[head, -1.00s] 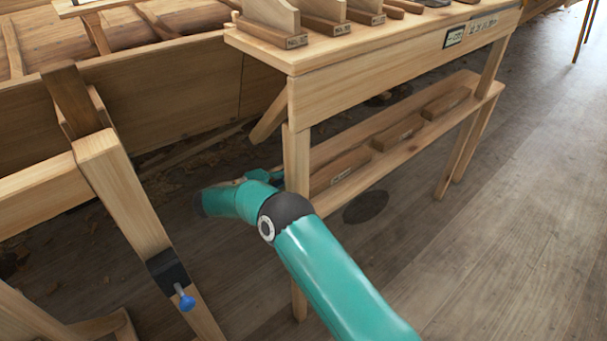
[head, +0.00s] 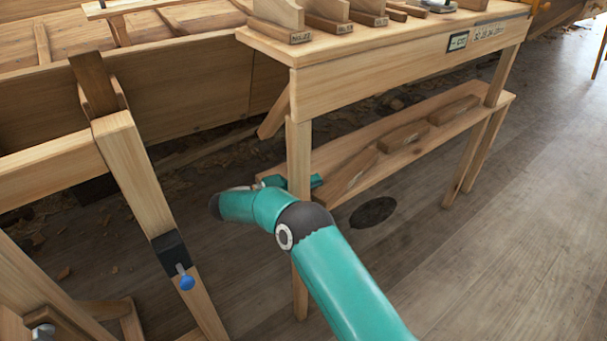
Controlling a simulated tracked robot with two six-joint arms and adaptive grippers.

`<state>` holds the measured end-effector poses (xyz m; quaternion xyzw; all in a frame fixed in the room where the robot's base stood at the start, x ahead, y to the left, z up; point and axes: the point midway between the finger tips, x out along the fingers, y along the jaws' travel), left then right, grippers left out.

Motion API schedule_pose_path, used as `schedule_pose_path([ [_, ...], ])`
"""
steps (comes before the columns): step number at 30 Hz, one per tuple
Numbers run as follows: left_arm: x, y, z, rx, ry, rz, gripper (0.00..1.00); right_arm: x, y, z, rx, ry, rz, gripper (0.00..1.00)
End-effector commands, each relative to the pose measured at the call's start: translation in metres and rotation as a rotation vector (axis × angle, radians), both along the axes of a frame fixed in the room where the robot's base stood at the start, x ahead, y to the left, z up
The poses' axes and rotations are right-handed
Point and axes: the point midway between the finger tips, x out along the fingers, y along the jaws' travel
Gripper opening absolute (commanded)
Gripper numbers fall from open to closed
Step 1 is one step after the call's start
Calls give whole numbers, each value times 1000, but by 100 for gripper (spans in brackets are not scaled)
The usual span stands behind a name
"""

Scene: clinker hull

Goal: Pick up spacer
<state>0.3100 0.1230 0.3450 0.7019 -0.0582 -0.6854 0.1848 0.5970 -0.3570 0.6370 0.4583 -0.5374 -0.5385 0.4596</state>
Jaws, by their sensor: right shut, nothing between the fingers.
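No piece in the head view is readable as the spacer. Three wooden blocks lie in a row on the bench's lower shelf: a near one (head: 352,172), a middle one (head: 403,136) and a far one (head: 455,109). Any of them may be it; I cannot tell. My right gripper (head: 316,181) is shut and empty, low beside the bench's front leg, near the close end of the shelf. My own wrist and the leg partly hide it. I cannot tell whether it touches the near block. My left gripper is out of view.
The workbench (head: 400,75) bears several labelled wooden pieces on top. Its front leg (head: 299,165) stands close to my right wrist. The planked hull (head: 190,92) and a post with a blue-knobbed clamp (head: 172,255) are at left. The floor (head: 520,240) at right is clear.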

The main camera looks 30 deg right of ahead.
Motion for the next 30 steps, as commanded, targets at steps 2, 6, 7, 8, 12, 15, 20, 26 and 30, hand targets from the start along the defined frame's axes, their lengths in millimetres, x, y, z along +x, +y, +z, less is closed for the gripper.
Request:
schedule_pose_path([
  [2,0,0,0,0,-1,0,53,-1,-2,0,0,0,-4,0],
  [6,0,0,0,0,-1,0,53,-2,-4,1,0,-1,-7,0],
  [7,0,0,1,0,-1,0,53,-2,-4,2,0,-1,-8,0],
  [8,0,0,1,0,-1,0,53,-2,-4,3,0,-1,-8,0],
  [12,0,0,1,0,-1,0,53,-3,-5,15,0,-4,-9,0],
  [15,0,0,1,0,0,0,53,-3,-4,31,0,-5,-8,0],
  [20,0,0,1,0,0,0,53,-2,-3,61,-1,-4,-7,0],
  [26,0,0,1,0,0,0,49,-2,-4,90,1,-2,-8,0],
  [30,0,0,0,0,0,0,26,1,-1,95,20,19,16,0],
])
